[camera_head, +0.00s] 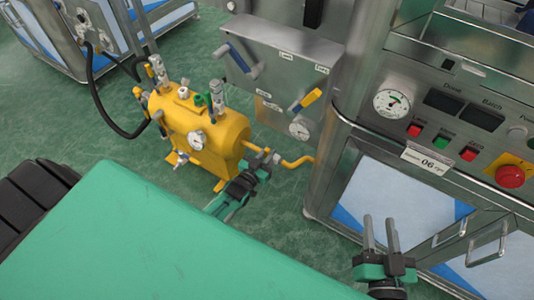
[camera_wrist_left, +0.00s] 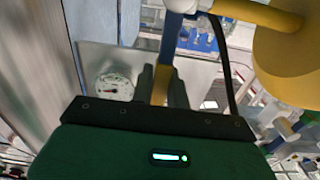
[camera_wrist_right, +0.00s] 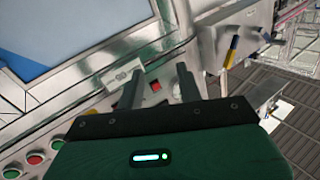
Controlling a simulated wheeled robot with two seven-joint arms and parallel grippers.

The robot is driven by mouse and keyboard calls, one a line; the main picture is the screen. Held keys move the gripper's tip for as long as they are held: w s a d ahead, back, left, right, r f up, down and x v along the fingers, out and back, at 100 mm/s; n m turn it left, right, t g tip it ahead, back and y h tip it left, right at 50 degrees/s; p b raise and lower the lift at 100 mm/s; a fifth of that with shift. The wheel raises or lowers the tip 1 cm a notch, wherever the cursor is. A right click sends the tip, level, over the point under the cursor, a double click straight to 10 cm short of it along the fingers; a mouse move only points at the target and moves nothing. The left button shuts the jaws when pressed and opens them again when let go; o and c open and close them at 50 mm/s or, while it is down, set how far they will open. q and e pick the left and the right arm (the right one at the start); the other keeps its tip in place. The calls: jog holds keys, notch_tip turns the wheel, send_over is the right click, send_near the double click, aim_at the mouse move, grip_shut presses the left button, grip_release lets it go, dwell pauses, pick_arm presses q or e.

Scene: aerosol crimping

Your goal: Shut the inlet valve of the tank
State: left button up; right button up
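The yellow tank (camera_head: 205,135) stands on the floor left of the machine. A pipe with a grey valve joins its right side to a bent yellow pipe (camera_head: 295,163). My left gripper (camera_head: 264,158) is at this valve and covers most of it in the head view. In the left wrist view the valve's lever (camera_wrist_left: 171,45), blue with a yellow end, runs down between the fingers of my left gripper (camera_wrist_left: 162,80). The fingers sit close against both sides of it. My right gripper (camera_head: 380,232) is open and empty in front of the machine; it also shows in the right wrist view (camera_wrist_right: 158,85).
A steel panel carries a blue lever (camera_head: 241,58), a yellow lever (camera_head: 307,99) and a gauge (camera_head: 299,130). The control panel has a red emergency button (camera_head: 510,176). A green surface (camera_head: 150,235) fills the lower left. A black hose (camera_head: 98,100) hangs left of the tank.

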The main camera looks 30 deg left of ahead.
aim_at(266, 156)
pick_arm(q)
jog(key=o, duration=0.4)
jog(key=shift+s, duration=0.1)
